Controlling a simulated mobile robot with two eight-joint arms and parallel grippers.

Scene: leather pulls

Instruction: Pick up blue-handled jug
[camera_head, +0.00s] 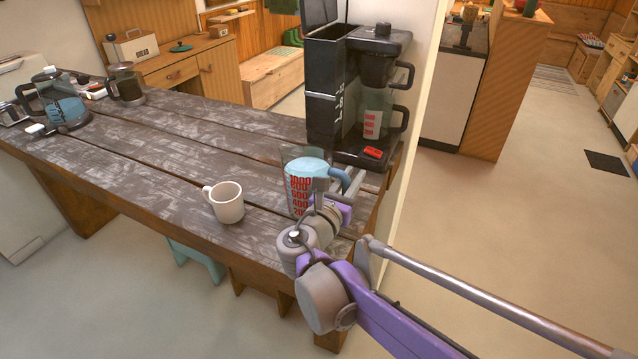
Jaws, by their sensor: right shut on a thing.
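The jug (301,184) is clear with red measuring marks and a light blue handle on its right side. It stands near the right end of the wooden table (180,155), in front of the coffee maker. My right gripper (344,188) is at the handle side of the jug and is shut on the handle. The arm hides part of the jug's lower right side, so I cannot tell whether its base touches the table. My left gripper is not in view.
A white mug (226,203) stands just left of the jug. A black coffee maker (385,50) stands behind it, with a red item (373,153) on its base. A kettle (62,108) and a dark carafe (126,85) are at the far left. The table's middle is clear.

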